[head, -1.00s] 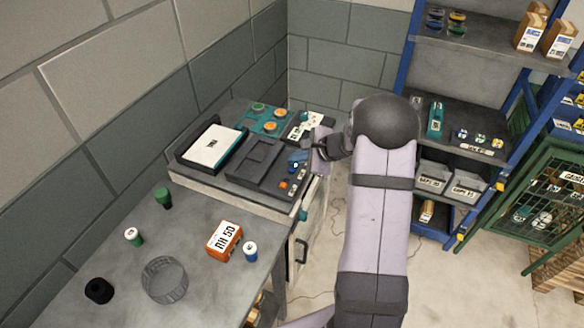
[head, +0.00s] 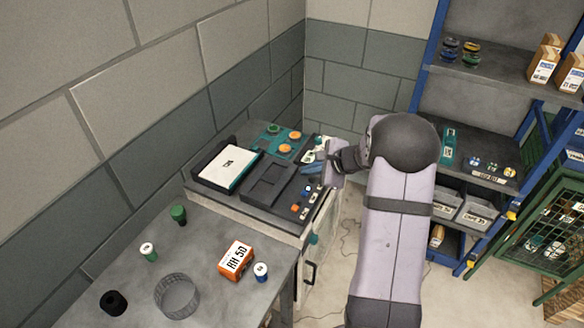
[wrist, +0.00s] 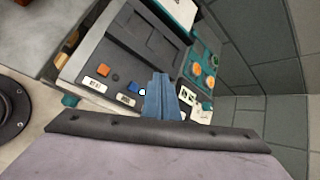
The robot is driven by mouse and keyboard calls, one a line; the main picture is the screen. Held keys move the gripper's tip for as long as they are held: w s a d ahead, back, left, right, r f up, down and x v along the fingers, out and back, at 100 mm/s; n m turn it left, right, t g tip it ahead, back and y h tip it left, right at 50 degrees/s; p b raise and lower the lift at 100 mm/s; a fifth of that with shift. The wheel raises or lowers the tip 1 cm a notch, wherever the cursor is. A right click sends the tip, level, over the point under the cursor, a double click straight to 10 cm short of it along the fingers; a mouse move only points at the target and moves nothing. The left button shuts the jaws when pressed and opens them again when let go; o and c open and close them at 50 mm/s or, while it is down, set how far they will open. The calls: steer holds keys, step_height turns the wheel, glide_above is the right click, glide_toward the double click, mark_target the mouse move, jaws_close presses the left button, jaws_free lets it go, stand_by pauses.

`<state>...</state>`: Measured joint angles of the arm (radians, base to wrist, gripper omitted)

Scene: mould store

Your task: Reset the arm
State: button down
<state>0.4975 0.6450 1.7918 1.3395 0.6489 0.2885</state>
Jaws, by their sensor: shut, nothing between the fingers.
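My gripper (head: 312,169) is at the right edge of the dark control panel (head: 262,184), near its back right corner. Its blue fingers are together with nothing between them. In the wrist view the shut fingers (wrist: 161,98) point over the panel, close to the row of small buttons and white labels (wrist: 115,87). I cannot tell the exact height of the fingertips above the panel. My arm comes in from the lower right and hides part of the floor and the shelf's lower left.
A grey table (head: 212,252) holds an orange-labelled box (head: 236,260), a wire basket (head: 177,296) and several small bottles. A blue-framed shelf (head: 478,118) stands right of my arm, with a green mesh cage (head: 545,235) beside it. Block walls close the left and back.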

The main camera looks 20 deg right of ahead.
steer(key=s+a+f+n+g, duration=0.2)
steer(key=s+f+n+g, duration=0.15)
steer(key=s, duration=0.45)
steer(key=s+a+f+n+g, duration=0.2)
steer(key=s+n, duration=0.2)
steer(key=s, duration=0.4)
steer(key=s+a+f+n+g, duration=0.2)
steer(key=s+f+n+g, duration=0.15)
steer(key=s, duration=0.55)
steer(key=s+a+r+n+g+h, duration=0.1)
steer(key=s+r+n+g+h, duration=0.15)
steer(key=s+r+n, duration=0.4)
steer(key=a+r+n+t+h, duration=0.1)
steer(key=a+r+n+t, duration=0.2)
steer(key=a+n, duration=0.1)
steer(key=shift+s+a+r+h, duration=0.25)
steer(key=shift+a+h, duration=0.1)
steer(key=shift+a, duration=0.35)
steer(key=shift+f, duration=0.15)
